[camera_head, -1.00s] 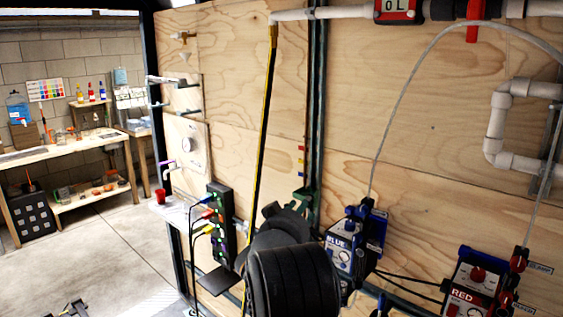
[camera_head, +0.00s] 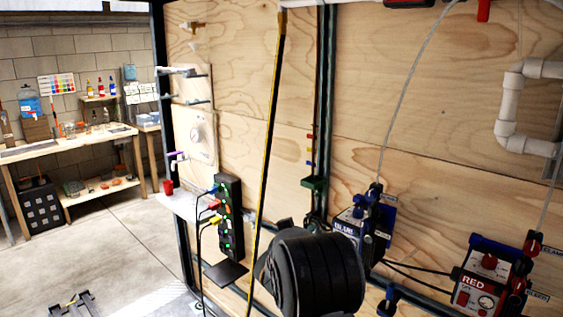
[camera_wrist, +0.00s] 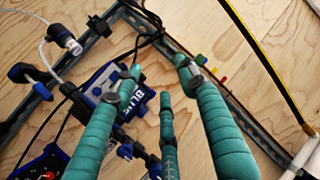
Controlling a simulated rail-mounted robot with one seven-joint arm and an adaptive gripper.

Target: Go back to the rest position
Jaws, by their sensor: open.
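My gripper (camera_wrist: 160,78) shows in the wrist view with teal, ribbed fingers spread apart. It is open, and nothing is held between the fingers. Behind the fingers is the blue pump unit (camera_wrist: 112,92), mounted on the wood wall and partly covered by them. In the head view my black, rounded arm link stands at the lower middle, in front of the wall. The gripper itself cannot be made out there. The blue pump unit (camera_head: 352,238) shows just right of my arm, partly hidden by it.
A red pump unit (camera_head: 487,280) is at the lower right. A yellow-black hose (camera_head: 270,130) runs down the plywood wall left of a dark rail (camera_head: 323,110). A black power strip (camera_head: 230,215) with coloured plugs is at left. The concrete floor (camera_head: 100,250) is largely open.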

